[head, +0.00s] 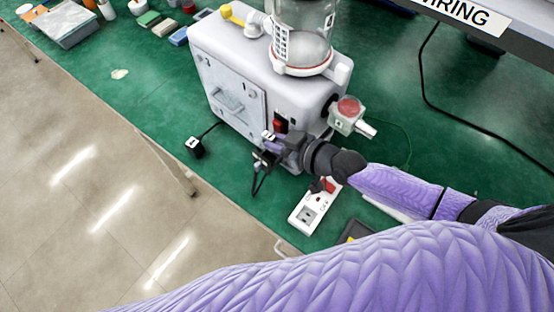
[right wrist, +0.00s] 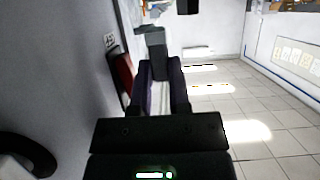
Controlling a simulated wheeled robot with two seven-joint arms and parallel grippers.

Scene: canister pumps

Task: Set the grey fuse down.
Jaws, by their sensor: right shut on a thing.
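My right gripper (head: 270,144) is close to the front face of the white canister pump (head: 228,68), near its lower right corner. In the right wrist view, the gripper (right wrist: 160,72) is shut on a small grey block, the grey fuse (right wrist: 152,42), which sticks out past the fingertips. In the head view the fuse is too small and too covered by the gripper to make out clearly. A red switch (head: 279,125) on the pump face is right beside the fingers. It also shows in the right wrist view (right wrist: 123,77). My left gripper is not in view.
A white power strip (head: 309,212) lies on the green table (head: 130,100) below the gripper. A red-capped valve (head: 348,108) juts from the pump's right side. Green tabletop left of the pump is mostly clear.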

